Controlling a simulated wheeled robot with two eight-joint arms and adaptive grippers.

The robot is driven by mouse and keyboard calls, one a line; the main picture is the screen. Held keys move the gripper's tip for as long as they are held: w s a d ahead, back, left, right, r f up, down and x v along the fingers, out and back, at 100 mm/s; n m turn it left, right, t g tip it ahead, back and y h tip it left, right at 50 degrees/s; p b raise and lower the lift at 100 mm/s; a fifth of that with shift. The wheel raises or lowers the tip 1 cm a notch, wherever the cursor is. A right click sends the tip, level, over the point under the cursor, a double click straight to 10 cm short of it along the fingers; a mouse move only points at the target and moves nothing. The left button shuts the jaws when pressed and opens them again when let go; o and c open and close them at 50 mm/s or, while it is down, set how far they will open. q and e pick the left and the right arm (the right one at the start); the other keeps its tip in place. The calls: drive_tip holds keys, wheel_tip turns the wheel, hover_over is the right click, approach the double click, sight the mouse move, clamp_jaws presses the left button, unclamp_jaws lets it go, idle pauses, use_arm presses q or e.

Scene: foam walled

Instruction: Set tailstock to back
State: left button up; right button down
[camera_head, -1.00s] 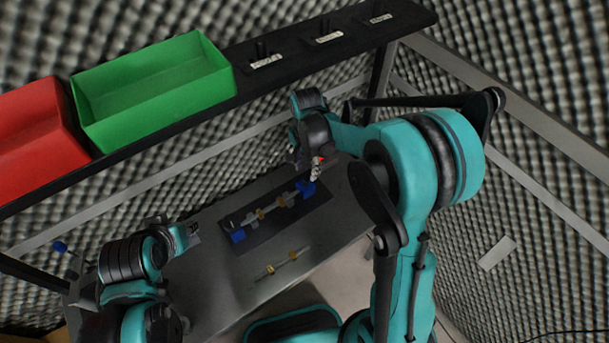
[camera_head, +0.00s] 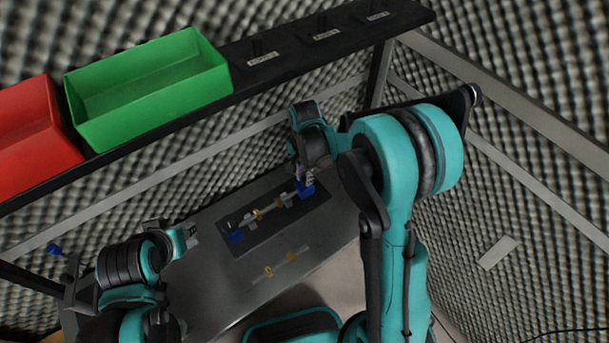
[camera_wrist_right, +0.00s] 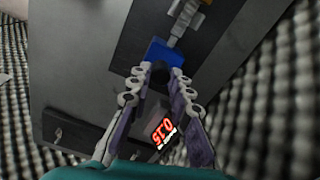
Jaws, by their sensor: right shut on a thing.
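A dark fixture plate (camera_head: 262,236) lies on the grey table, with a shaft carrying yellow-orange parts (camera_head: 259,214) between two blue blocks. One blue block (camera_head: 235,237) is at the left end. The other blue block (camera_head: 305,190), which looks like the tailstock, is at the right end. My right gripper (camera_head: 306,180) is shut on this right-end block. In the right wrist view its fingertips (camera_wrist_right: 160,70) meet at the blue block (camera_wrist_right: 166,52). My left gripper (camera_head: 187,236) is at the table's left side, away from the fixture; its finger opening is unclear.
A second shaft with yellow parts (camera_head: 280,262) lies on the table (camera_head: 215,285) in front of the plate. A green bin (camera_head: 150,92) and a red bin (camera_head: 32,140) stand on the shelf (camera_head: 290,48) behind. A red-lit display (camera_wrist_right: 163,130) shows between my right fingers.

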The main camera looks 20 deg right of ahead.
drive_tip(key=d, duration=0.1)
drive_tip(key=w+d, duration=0.1)
drive_tip(key=d, duration=0.1)
drive_tip(key=shift+a, duration=0.1)
drive_tip(key=c, duration=1.7)
unclamp_jaws()
drive_tip(key=shift+c, duration=0.2)
drive_tip(key=o, duration=0.4)
